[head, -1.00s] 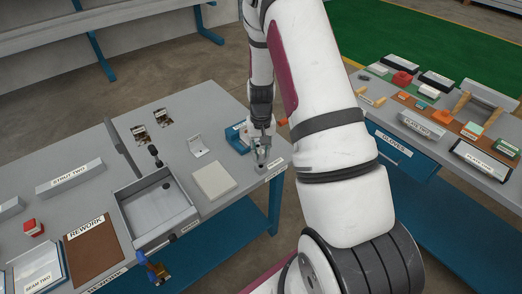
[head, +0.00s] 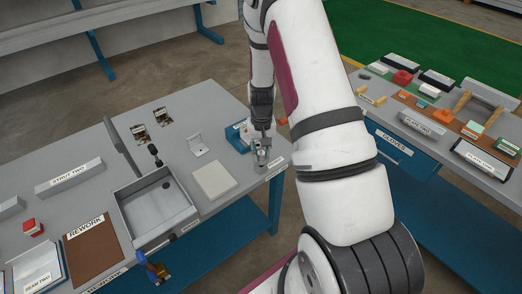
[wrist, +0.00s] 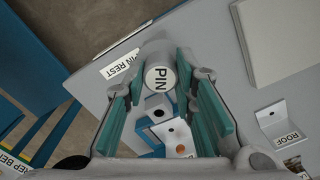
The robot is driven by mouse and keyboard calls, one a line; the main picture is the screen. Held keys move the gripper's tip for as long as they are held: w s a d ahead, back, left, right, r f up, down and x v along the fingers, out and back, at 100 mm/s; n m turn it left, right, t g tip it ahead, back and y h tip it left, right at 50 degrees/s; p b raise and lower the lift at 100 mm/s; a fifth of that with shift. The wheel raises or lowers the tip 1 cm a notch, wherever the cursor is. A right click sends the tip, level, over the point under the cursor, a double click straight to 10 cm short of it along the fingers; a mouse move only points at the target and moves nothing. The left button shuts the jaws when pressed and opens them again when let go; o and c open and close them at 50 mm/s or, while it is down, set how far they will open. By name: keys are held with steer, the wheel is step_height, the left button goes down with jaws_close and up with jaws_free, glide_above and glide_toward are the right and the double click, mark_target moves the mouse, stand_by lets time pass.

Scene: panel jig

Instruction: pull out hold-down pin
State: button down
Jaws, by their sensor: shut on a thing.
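The hold-down pin (wrist: 160,77) has a round grey head with a white PIN label, seen end-on in the wrist view. My gripper (wrist: 160,75) is shut on it, with a teal-padded finger on each side. In the head view my gripper (head: 262,150) is low over the table's front right corner, beside the PIN REST label (wrist: 122,64). A grey block with a dark hole (wrist: 158,112) and a plate with an orange dot (wrist: 177,136) show between the fingers, on the blue fixture (head: 236,138). The pin's lower end is hidden.
A pale flat panel (head: 214,180) lies left of my gripper, with a white bracket labelled ROOF (wrist: 280,122) behind it. A grey tray (head: 160,210) is farther left. The table's right edge is close to my gripper. A second table (head: 440,165) stands to the right.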

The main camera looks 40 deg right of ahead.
mark_target(261, 153)
steer(key=shift+f+b, duration=0.4)
steer(key=shift+f, duration=1.05)
steer(key=c, duration=1.2)
jaws_free()
steer(key=shift+c, duration=0.2)
step_height(261, 153, up, 12)
